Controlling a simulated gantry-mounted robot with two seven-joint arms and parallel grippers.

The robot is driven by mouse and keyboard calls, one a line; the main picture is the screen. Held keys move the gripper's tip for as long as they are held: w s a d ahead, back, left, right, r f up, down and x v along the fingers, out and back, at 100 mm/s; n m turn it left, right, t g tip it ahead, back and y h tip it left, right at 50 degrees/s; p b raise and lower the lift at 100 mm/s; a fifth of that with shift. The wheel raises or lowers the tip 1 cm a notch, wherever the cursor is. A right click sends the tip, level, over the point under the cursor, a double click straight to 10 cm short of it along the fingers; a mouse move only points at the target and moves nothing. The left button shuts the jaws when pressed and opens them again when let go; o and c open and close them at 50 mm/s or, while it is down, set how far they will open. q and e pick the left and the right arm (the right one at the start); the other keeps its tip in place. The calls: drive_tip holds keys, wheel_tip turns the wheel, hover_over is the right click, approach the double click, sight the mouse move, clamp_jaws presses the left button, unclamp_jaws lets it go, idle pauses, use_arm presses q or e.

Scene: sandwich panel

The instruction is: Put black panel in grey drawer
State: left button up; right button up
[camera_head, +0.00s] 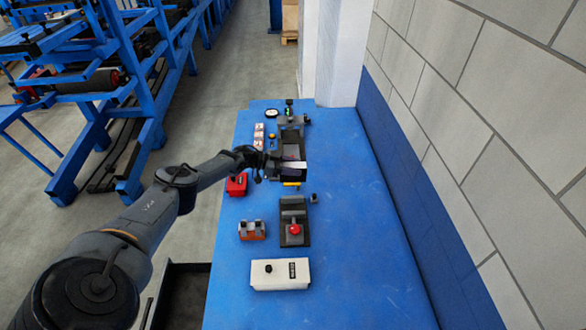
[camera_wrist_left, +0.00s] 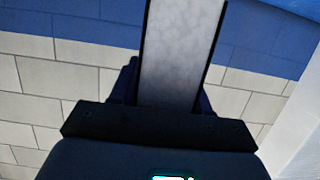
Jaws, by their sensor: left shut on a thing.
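My left gripper (camera_head: 273,168) reaches in from the left and is above the far half of the blue table. It is shut on the black panel (camera_head: 290,171), a thin dark plate held above the table. In the left wrist view the panel (camera_wrist_left: 180,55) extends away from the gripper, its face shining light grey with dark edges. A dark open frame (camera_head: 182,265), perhaps the grey drawer, shows low beside the table's left edge; I cannot tell for sure. My right gripper is not in view.
The blue table (camera_head: 350,260) carries a white box (camera_head: 280,274), a dark device with a red button (camera_head: 294,229), an orange-grey block (camera_head: 252,230) and a red box (camera_head: 236,184). A brick wall (camera_head: 480,110) stands to the right. The table's right side is clear.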

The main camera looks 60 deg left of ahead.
sight(293, 164)
use_arm(q)
wheel_tip(293, 164, up, 8)
drive_tip(key=p, duration=0.5)
drive_tip(key=shift+r+p, duration=0.1)
drive_tip(key=shift+p, duration=0.2)
drive_tip(key=shift+r, duration=0.3)
drive_tip(key=shift+a+p, duration=0.1)
drive_tip(key=shift+p, duration=0.2)
